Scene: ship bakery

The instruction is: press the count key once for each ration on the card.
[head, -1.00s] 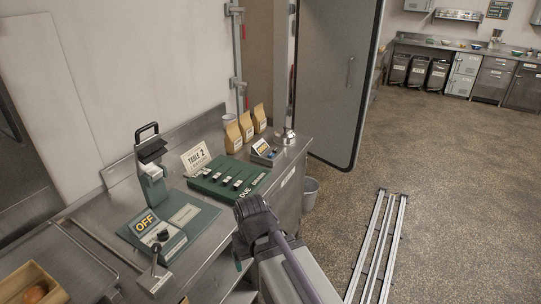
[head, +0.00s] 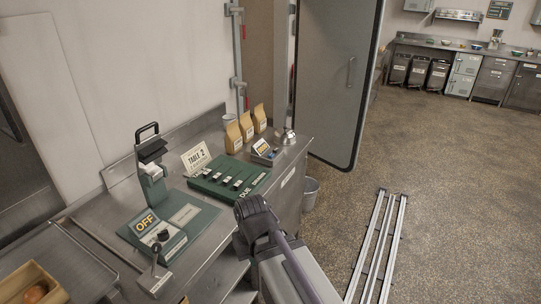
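A white card (head: 196,158) reading "TABLE 2", with smaller print that I cannot read, stands at the back edge of a green panel (head: 204,187). The panel carries a row of several dark keys or sliders with white tags. Right of it, a small grey unit (head: 273,157) bears a tilted sign with orange lettering too small to read. I cannot tell which part is the count key. My arm shows at the bottom centre, in front of the counter; I cannot make out gripper fingers.
A green station (head: 176,236) with an "OFF" sign and a black-handled press stands left on the steel counter (head: 214,258). Paper bags (head: 247,125) stand behind the grey unit. A wooden box (head: 22,281) is front left. A bucket (head: 311,190) and floor rails (head: 377,245) lie right.

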